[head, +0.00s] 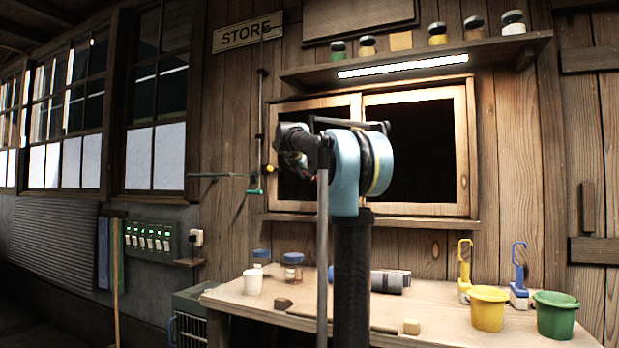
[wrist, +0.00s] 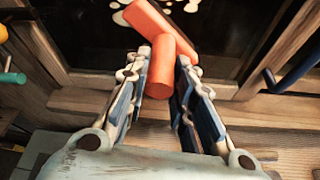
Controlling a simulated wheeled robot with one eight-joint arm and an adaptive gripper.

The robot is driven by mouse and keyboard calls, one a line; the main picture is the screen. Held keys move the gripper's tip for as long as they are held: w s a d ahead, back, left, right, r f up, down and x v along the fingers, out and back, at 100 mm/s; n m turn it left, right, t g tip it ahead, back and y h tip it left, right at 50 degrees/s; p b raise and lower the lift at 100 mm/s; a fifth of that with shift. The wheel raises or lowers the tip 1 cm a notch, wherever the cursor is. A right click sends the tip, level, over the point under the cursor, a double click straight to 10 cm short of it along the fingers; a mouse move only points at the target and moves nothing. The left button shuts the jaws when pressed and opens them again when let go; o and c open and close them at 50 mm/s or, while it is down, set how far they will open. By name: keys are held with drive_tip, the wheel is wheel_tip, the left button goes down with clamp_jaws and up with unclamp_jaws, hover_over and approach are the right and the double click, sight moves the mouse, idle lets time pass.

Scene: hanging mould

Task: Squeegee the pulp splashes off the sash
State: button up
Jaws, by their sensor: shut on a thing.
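My gripper (wrist: 162,62) is shut on an orange squeegee (wrist: 160,78) in the wrist view, with its fingers on either side of the round handle. An orange bar lies slantwise at the handle's far end, over the dark pane. White pulp splashes (wrist: 120,18) show on the pane beside the bar, with more at the top edge. Whether the bar touches the pane I cannot tell. In the head view the wood-framed sash (head: 463,150) has two dark panes, and my arm covers its middle. The gripper and squeegee are mostly hidden behind my arm there.
A sill (head: 430,223) runs below the sash, and a shelf (head: 300,76) with jars juts out above. Hanging tools (head: 264,168) are left of the frame. The bench (head: 450,325) below holds jars, a yellow bucket (head: 487,312) and a green bucket (head: 556,318).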

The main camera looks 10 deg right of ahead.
drive_tip(key=w+a+r, duration=0.1)
drive_tip(key=w+a, duration=0.3)
drive_tip(key=a, duration=0.1)
drive_tip(key=shift+w+a+r, duration=0.15)
drive_tip(key=shift+a, duration=0.2)
drive_tip(key=shift+s+d, duration=0.55)
drive_tip(key=shift+d, duration=0.3)
drive_tip(key=shift+s+d, duration=0.55)
drive_tip(key=shift+d, duration=0.3)
drive_tip(key=s+d, duration=0.4)
drive_tip(key=d, duration=0.2)
drive_tip(key=shift+s, duration=0.3)
idle(0.4)
drive_tip(key=shift+s+a, duration=0.1)
drive_tip(key=shift+s+a, duration=0.85)
drive_tip(key=shift+s, duration=0.3)
drive_tip(key=shift+s+a, duration=0.85)
drive_tip(key=shift+s, duration=0.3)
drive_tip(key=shift+s+a, duration=0.1)
